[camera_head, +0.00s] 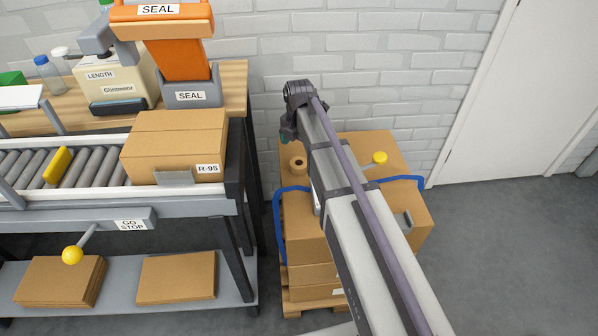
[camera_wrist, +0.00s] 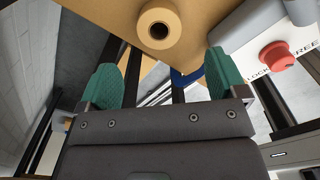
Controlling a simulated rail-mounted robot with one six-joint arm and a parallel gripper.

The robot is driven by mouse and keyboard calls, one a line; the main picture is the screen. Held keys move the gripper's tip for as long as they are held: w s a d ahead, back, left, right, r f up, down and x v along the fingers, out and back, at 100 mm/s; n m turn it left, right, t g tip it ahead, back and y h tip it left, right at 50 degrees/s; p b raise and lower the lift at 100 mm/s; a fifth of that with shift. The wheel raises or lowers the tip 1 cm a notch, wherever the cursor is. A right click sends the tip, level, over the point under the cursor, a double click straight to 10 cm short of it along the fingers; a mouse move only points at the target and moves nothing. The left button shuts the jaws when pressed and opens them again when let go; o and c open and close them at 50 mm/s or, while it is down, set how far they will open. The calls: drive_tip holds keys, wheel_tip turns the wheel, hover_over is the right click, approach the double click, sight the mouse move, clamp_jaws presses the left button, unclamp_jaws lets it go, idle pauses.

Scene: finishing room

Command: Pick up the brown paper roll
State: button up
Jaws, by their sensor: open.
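The brown paper roll (camera_head: 298,163) stands on end on top of the stacked cartons (camera_head: 370,146), close to the wall side and left of my arm. In the wrist view the roll (camera_wrist: 141,22) shows its dark round core at the top middle. My gripper (camera_wrist: 163,76) is open, with green pads spread wide and nothing between them. The roll lies beyond the fingertips, roughly in line with the gap. In the head view my gripper is mostly hidden behind the wrist, with a little green showing just left of it.
The cartons sit on a wooden pallet (camera_head: 300,303) with a blue strap (camera_head: 278,222) around them. A red knob (camera_wrist: 277,56) beside a LOCK/FREE label is at right in the wrist view. Carton R-95 (camera_head: 174,150) rests on the roller conveyor.

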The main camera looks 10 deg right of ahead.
sight(299, 164)
wheel_tip(299, 164, down, 9)
drive_tip(key=b, duration=0.7)
drive_tip(key=shift+w, duration=0.1)
drive_tip(key=shift+r, duration=0.2)
drive_tip(key=c, duration=1)
wheel_tip(299, 164, up, 10)
drive_tip(key=p, duration=1)
drive_tip(key=shift+r, duration=0.2)
